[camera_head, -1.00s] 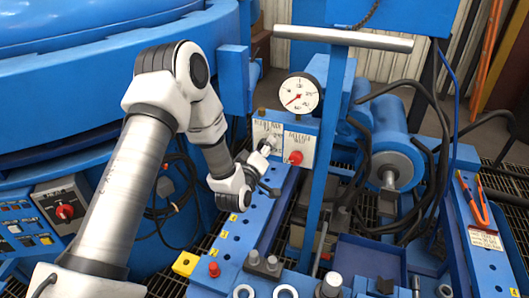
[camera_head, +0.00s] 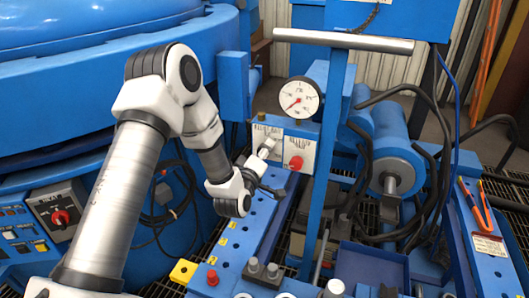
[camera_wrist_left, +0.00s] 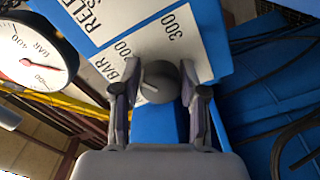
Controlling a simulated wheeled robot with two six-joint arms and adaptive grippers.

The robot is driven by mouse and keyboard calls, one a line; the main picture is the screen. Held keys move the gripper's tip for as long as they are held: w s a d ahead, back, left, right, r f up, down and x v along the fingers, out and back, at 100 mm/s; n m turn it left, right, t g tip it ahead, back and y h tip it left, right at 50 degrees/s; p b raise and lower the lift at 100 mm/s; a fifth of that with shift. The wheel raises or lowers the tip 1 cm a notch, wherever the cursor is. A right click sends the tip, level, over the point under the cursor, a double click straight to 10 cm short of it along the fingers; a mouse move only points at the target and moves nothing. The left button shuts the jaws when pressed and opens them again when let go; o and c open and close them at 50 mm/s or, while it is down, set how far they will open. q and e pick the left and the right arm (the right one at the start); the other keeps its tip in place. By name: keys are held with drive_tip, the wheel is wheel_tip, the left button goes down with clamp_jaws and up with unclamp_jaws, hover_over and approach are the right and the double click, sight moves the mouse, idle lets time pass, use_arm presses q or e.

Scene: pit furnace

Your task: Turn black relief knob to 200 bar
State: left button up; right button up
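The black relief knob (camera_wrist_left: 160,82) is a dark round knob with a pale pointer mark, on a white printed label (camera_wrist_left: 150,38) on a blue panel. In the left wrist view, my left gripper's fingers stand apart, one on each side of the knob, with small gaps visible. "300" and "BAR" are readable; the number nearest the knob is partly covered. In the head view my left gripper (camera_head: 265,149) reaches the left white plate, and the knob cannot be made out there. My right gripper is not in view.
A round pressure gauge (camera_head: 299,97) stands above the plates. A red knob (camera_head: 296,162) sits just right of my gripper. A blue post (camera_head: 325,150) with a grey crossbar rises nearby. The blue bench (camera_head: 240,240) with small fittings lies below.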

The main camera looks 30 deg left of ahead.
use_arm(q)
drive_tip(key=shift+o, duration=0.7)
drive_tip(key=shift+s+f, duration=0.1)
drive_tip(key=shift+s, duration=0.15)
drive_tip(key=v, duration=1.1)
drive_tip(key=shift+s, duration=0.25)
